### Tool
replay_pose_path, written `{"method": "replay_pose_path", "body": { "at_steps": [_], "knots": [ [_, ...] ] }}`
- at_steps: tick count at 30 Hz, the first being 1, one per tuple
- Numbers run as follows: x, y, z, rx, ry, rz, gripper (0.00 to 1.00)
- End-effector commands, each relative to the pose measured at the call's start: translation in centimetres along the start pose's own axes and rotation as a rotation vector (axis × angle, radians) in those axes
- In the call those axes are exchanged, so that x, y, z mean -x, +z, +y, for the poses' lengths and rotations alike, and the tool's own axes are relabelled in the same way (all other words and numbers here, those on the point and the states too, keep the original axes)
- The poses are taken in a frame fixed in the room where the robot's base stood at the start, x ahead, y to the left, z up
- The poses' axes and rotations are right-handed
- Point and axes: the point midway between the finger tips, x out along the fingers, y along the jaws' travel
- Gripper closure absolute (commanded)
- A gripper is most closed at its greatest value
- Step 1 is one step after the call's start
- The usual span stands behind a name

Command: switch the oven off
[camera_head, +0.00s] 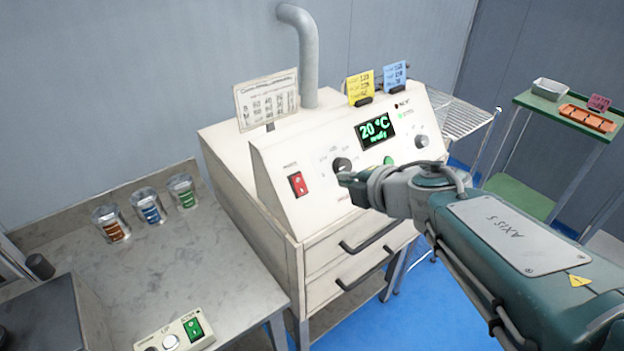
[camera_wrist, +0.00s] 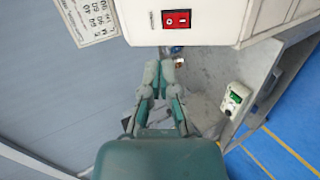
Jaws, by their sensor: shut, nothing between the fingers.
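A red rocker switch (camera_head: 298,184) sits at the panel's lower left. In the wrist view the red switch (camera_wrist: 176,19) is at the top, beyond my fingertips. My gripper (camera_head: 345,179) is in front of the panel, right of the red switch and just below a dark knob (camera_head: 341,164). In the wrist view my gripper (camera_wrist: 159,72) has its fingertips close together, with nothing between them. Contact with the panel cannot be told.
Several jars (camera_head: 150,209) stand on the grey bench (camera_head: 235,255) at left. A control box (camera_head: 178,335) with a green switch lies at its front edge. A green trolley (camera_head: 555,110) stands at right. Paper cards (camera_head: 361,87) stand on the oven's top edge. Drawers (camera_head: 355,260) are below the panel.

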Motion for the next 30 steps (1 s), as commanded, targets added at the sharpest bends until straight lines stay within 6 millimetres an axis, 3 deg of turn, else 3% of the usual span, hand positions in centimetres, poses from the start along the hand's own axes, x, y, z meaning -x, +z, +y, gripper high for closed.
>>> {"method": "replay_pose_path", "body": {
  "at_steps": [4, 17, 30],
  "knots": [
    [-0.3, -0.7, -0.8, 0.05, -0.04, 0.052, 1.0],
    [-0.8, -0.8, -0.9, 0.055, -0.044, 0.059, 1.0],
    [-7.3, -1.2, -1.3, 0.053, -0.046, 0.059, 1.0]
  ]
}}
